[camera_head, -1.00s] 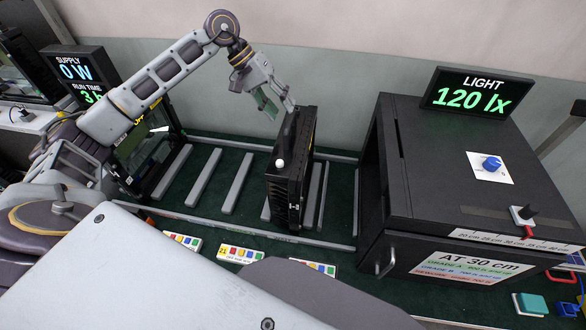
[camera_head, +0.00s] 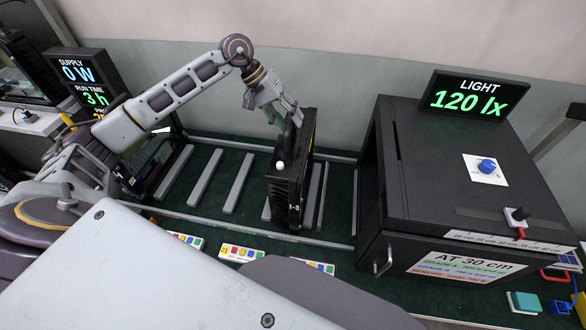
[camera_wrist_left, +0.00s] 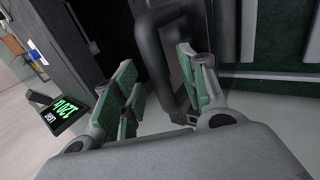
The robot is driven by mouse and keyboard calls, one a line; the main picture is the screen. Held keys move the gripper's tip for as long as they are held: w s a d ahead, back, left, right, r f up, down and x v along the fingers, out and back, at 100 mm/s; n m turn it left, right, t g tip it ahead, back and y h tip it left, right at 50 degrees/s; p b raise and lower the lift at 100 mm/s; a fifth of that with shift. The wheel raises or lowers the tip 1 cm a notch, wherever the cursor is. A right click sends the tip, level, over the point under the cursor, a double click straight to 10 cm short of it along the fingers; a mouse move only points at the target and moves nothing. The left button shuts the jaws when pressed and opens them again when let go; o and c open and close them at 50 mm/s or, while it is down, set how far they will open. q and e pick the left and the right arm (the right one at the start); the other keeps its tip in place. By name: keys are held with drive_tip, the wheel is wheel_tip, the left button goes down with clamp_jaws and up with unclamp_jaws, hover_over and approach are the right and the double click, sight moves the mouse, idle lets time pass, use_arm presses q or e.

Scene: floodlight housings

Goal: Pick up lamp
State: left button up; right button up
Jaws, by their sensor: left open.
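The lamp (camera_head: 288,185) is a black, finned floodlight housing standing upright in the slatted rack, with a dark handle and a small white knob on its near side. In the left wrist view its dark handle (camera_wrist_left: 152,50) runs between the fingers of my left gripper (camera_wrist_left: 160,80). The green-padded fingers are apart, one on each side of the handle. In the head view my left gripper (camera_head: 284,116) is at the top of the lamp, partly overlapping the handle. My right gripper is not in view.
Another dark housing (camera_head: 150,165) stands at the rack's left end. Grey slats (camera_head: 237,182) lie between them. A large black test box (camera_head: 450,170) with a light display (camera_head: 474,97) stands to the right. Coloured label cards (camera_head: 241,253) lie along the front.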

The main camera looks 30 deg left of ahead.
use_arm(q)
drive_tip(key=shift+d+f, duration=0.35)
drive_tip(key=shift+f, duration=0.2)
clamp_jaws()
idle(0.5)
drive_tip(key=shift+w+r, duration=0.2)
